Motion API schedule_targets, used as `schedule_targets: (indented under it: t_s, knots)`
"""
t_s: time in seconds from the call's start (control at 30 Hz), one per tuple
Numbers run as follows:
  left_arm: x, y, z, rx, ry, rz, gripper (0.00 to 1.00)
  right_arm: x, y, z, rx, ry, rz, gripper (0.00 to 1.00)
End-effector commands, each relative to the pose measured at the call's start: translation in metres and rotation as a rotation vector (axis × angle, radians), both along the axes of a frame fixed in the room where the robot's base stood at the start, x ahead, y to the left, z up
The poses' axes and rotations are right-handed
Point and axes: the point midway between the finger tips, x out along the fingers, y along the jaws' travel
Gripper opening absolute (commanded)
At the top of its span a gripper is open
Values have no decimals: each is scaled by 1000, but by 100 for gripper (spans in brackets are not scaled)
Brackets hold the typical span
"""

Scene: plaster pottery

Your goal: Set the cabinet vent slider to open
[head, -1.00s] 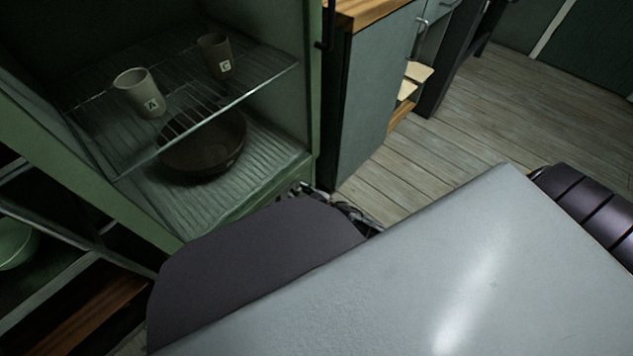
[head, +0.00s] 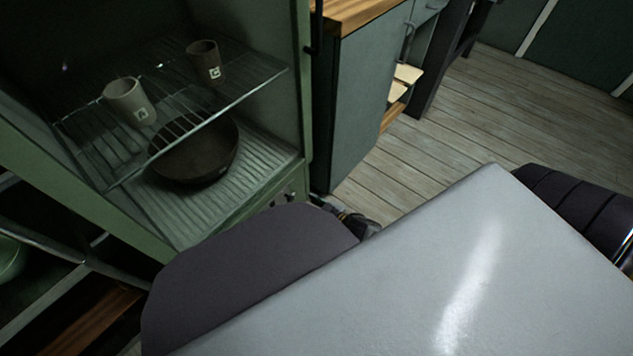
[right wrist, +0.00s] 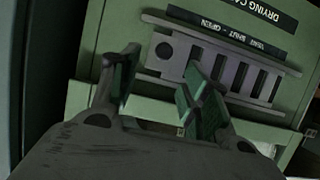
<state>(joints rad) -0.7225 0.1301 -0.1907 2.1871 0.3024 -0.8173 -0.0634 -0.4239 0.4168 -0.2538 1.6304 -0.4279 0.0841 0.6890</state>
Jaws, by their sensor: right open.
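The vent slider (right wrist: 215,66) is a grey slotted plate on the green cabinet front in the right wrist view. My right gripper (right wrist: 160,84) is open and empty, in front of the plate's left part. Its right finger overlaps the lower edge of the slots in the picture; contact cannot be told. In the head view the right gripper (head: 352,222) is mostly hidden behind my arm. My left gripper is out of view.
The drying cabinet (head: 105,222) is open above, with a wire shelf (head: 85,148) holding a pale cup (head: 125,98) and a brown cup (head: 203,55). A dark bowl (head: 195,160) sits below. A grey cupboard (head: 360,105) stands to the right, beside open floor (head: 480,110).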

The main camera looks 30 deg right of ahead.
Motion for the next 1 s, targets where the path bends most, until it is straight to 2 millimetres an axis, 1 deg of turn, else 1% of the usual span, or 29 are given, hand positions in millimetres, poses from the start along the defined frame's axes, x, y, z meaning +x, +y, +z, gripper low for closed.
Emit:
schedule_targets:
  t_s: [0.1,0.4,1.0]
  knots:
    - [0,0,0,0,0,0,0,-10,-3,3,0,1,1,47]
    - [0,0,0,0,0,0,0,-25,-9,11,0,1,0,47]
    - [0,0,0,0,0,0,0,-28,-10,12,0,0,0,47]
